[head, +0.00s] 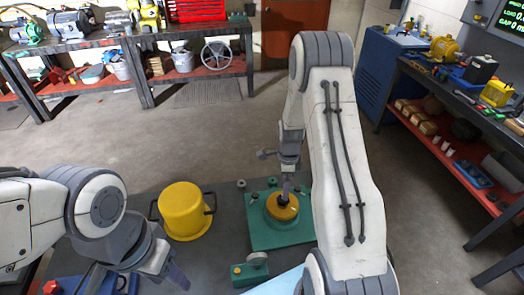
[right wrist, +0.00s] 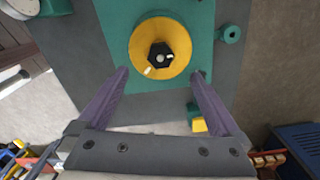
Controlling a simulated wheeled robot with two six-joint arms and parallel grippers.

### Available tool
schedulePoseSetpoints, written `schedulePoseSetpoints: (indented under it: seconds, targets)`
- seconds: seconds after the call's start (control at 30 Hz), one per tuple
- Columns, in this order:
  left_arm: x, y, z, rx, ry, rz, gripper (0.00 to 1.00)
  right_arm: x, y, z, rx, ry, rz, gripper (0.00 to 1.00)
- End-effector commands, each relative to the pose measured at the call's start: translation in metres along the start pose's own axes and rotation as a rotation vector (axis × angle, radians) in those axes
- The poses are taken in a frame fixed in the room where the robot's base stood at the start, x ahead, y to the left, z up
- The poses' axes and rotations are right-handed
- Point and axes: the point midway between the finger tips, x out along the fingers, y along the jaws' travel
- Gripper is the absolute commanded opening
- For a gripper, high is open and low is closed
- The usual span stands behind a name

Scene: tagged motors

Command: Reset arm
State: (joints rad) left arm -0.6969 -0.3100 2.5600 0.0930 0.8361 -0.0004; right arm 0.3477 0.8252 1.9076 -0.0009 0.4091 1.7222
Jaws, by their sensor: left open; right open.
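My left gripper (head: 140,280) is open at the lower left, over the near part of the dark work table (head: 150,240); no object shows between its fingers. My right arm rises from the lower right, and its gripper hangs near the green plate (head: 259,236). In the right wrist view the right gripper (right wrist: 162,100) is open and empty, with purple fingers spread. Beyond the fingers, a yellow round part (right wrist: 158,72) with a black hex centre sits on the green plate (right wrist: 210,60). The yellow part (head: 282,212) also shows in the head view, partly covered by a grey shaft or finger.
A yellow bucket (head: 183,215) stands left of the plate. A small green block (head: 250,271) lies in front of it. A blue item (head: 75,286) with a red knob is under my left arm. Loaded benches stand at the back left (head: 105,40) and right (head: 440,80).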

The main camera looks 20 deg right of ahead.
Motion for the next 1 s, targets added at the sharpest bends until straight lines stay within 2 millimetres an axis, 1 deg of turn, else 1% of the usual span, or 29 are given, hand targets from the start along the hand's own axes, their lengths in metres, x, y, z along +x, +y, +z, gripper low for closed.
schedulePoseSetpoints:
  seconds: [0.17, 0.27, 0.37, 0.4, 0.47, 0.5, 0.57, 0.6, 0.63, 0.67, 0.7, 0.77, 0.8, 0.9, 1.0]
  targets:
    - [0.001, 0.000, 0.000, 0.006, 0.000, 0.000, 0.50, -0.001, 0.000, 0.002, -0.010, 0.000, -0.001, 1.00]
    - [0.007, -0.001, 0.000, 0.005, 0.000, 0.000, 0.50, -0.013, 0.008, 0.022, -0.129, -0.003, -0.007, 1.00]
    - [0.018, -0.001, 0.001, 0.004, 0.000, 0.000, 0.50, -0.037, 0.030, 0.062, -0.389, -0.008, -0.017, 1.00]
    - [0.024, -0.002, 0.001, 0.004, 0.000, 0.000, 0.50, -0.050, 0.045, 0.081, -0.529, -0.011, -0.021, 1.00]
    - [0.033, -0.002, 0.002, 0.003, 0.000, 0.000, 0.50, -0.068, 0.074, 0.107, -0.756, -0.016, -0.026, 1.00]
    - [0.038, -0.003, 0.002, 0.003, 0.000, 0.000, 0.50, -0.079, 0.095, 0.122, -0.913, -0.019, -0.030, 1.00]
    - [0.046, -0.003, 0.003, 0.002, 0.000, 0.000, 0.50, -0.095, 0.129, 0.140, -1.145, -0.024, -0.034, 1.00]
    - [0.051, -0.004, 0.003, 0.002, 0.000, 0.000, 0.50, -0.103, 0.153, 0.149, -1.300, -0.029, -0.039, 1.00]
    - [0.055, -0.004, 0.003, 0.001, 0.000, 0.000, 0.50, -0.110, 0.171, 0.154, -1.417, -0.032, -0.043, 1.00]
    - [0.059, -0.004, 0.003, 0.001, 0.000, 0.000, 0.50, -0.115, 0.189, 0.157, -1.533, -0.035, -0.045, 1.00]
    - [0.064, -0.005, 0.004, 0.001, 0.000, 0.000, 0.50, -0.121, 0.213, 0.160, -1.688, -0.040, -0.051, 1.00]
    - [0.071, -0.005, 0.004, 0.000, 0.000, 0.000, 0.50, -0.127, 0.247, 0.159, -1.911, -0.047, -0.058, 1.00]
    - [0.075, -0.005, 0.004, 0.000, 0.000, 0.000, 0.50, -0.130, 0.268, 0.157, -2.050, -0.052, -0.064, 1.00]
    - [0.083, -0.006, 0.004, -0.001, 0.000, 0.000, 0.50, -0.134, 0.310, 0.146, -2.345, -0.065, -0.078, 1.00]
    - [0.088, -0.006, 0.005, -0.001, 0.000, 0.000, 0.50, -0.135, 0.336, 0.135, -2.552, -0.074, -0.088, 1.00]
